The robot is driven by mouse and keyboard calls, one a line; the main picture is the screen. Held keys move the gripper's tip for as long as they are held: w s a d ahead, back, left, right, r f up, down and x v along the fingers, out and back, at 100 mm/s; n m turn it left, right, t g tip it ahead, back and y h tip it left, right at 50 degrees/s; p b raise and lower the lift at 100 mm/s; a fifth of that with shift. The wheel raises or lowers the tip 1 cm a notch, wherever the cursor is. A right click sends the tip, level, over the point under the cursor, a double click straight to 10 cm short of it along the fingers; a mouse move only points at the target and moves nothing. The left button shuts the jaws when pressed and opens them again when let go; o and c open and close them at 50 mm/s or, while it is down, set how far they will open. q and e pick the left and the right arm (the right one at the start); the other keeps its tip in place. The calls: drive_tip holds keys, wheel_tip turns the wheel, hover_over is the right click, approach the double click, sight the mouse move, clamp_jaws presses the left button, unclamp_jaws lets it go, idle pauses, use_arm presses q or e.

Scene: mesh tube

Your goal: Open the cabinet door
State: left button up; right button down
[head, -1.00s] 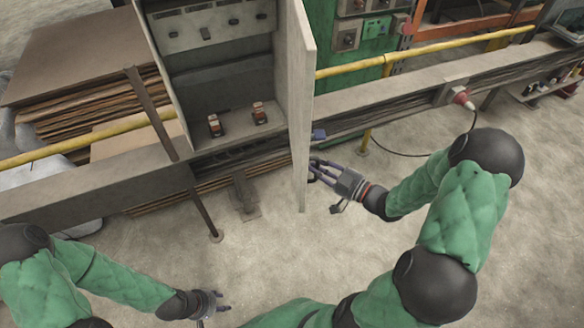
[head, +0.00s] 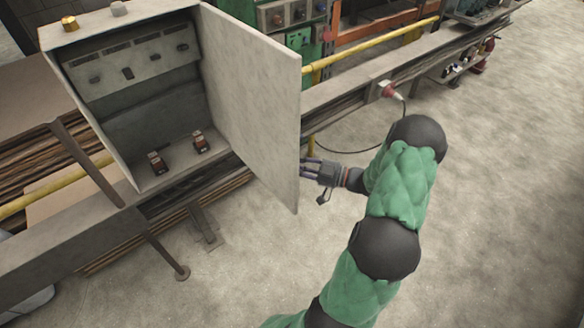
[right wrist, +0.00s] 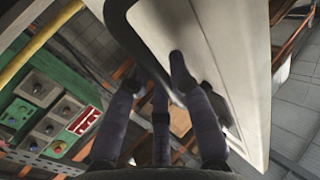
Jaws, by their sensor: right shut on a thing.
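The grey metal cabinet (head: 88,120) stands open at the left of the head view, its inside showing. Its door (head: 265,100) is swung well out on the right side, inner face toward the camera. My right gripper (head: 308,167) is at the far side of the door, near its free edge, with fingertips partly hidden by it. In the right wrist view the door (right wrist: 215,45) shows its outer face with a dark curved handle (right wrist: 128,35). My right gripper (right wrist: 165,90) is shut on this handle. My left gripper is out of view.
A grey beam (head: 70,228) runs below the cabinet, with a yellow rail (head: 380,45) behind it. A green control panel (head: 300,38) stands behind the door. A red plug (head: 388,90) with a cable is on the beam. Concrete floor lies clear at right.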

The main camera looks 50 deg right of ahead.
drive_tip(key=shift+w+r, duration=0.1)
drive_tip(key=c, duration=1.1)
unclamp_jaws()
drive_tip(key=shift+w, duration=0.1)
drive_tip(key=v, duration=1.2)
